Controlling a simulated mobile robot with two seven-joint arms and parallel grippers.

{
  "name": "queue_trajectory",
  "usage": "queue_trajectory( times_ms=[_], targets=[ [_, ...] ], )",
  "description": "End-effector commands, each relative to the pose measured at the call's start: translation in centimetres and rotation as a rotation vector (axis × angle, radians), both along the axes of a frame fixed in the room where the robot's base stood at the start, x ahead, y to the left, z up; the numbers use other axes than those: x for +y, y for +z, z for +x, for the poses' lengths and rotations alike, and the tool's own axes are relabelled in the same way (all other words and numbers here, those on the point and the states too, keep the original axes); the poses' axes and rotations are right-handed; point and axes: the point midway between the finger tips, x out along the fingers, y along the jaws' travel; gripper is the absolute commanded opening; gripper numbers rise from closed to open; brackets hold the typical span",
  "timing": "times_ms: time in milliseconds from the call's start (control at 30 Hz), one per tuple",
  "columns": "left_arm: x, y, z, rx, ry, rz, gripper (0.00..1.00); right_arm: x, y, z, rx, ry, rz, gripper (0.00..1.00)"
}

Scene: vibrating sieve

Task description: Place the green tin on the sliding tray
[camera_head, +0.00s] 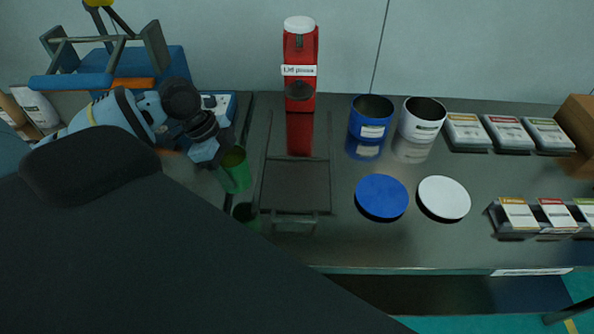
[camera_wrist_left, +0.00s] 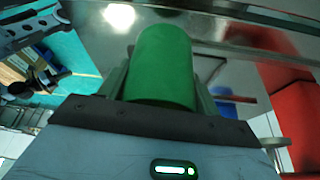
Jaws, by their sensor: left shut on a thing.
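The green tin (camera_head: 235,170) is held by my left gripper (camera_head: 222,160), just left of the sliding tray. In the left wrist view the green tin (camera_wrist_left: 168,65) sits between the two fingers of my left gripper (camera_wrist_left: 160,85), which is shut on it. The tin appears open at the top and slightly tilted in the head view. The sliding tray (camera_head: 295,187) is a dark, flat, empty plate with a handle at its front, in front of the red lid press (camera_head: 300,65). A green reflection shows on the table below the tin. My right gripper is not in view.
A blue tin (camera_head: 370,117) and a white tin (camera_head: 421,119) stand right of the press. A blue lid (camera_head: 382,196) and a white lid (camera_head: 443,197) lie in front of them. Several labelled packs (camera_head: 508,133) are at the right. The blue sieve machine (camera_head: 150,62) stands at the left.

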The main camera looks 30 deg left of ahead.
Motion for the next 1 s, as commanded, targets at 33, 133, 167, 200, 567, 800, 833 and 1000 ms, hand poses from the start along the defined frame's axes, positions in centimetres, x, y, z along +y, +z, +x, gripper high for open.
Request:
queue_trajectory(
  times_ms=[33,133,167,200,567,800,833,1000],
  targets=[
    [-0.5,-0.1,0.6,-0.003,-0.001,-0.003,0.32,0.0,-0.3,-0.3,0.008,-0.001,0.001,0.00],
    [-1.3,-0.1,1.5,-0.004,-0.001,-0.004,0.32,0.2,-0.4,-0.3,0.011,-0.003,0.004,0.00],
    [-1.5,-0.2,1.8,-0.005,-0.001,-0.004,0.32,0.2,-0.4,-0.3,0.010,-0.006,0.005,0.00],
    [-1.9,-0.2,2.2,-0.004,0.000,-0.005,0.32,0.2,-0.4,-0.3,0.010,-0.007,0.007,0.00],
    [-6.3,-0.5,7.1,-0.007,-0.002,-0.006,0.32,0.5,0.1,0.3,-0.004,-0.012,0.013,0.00],
    [-8.6,-1.1,9.9,-0.002,-0.001,-0.001,0.32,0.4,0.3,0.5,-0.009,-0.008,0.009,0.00],
    [-8.8,-1.1,10.1,-0.003,0.000,-0.001,0.32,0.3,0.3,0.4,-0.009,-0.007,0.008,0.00],
    [-9.0,-1.2,10.3,-0.001,0.000,0.000,0.32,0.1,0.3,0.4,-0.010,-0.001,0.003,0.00]
  ],
)
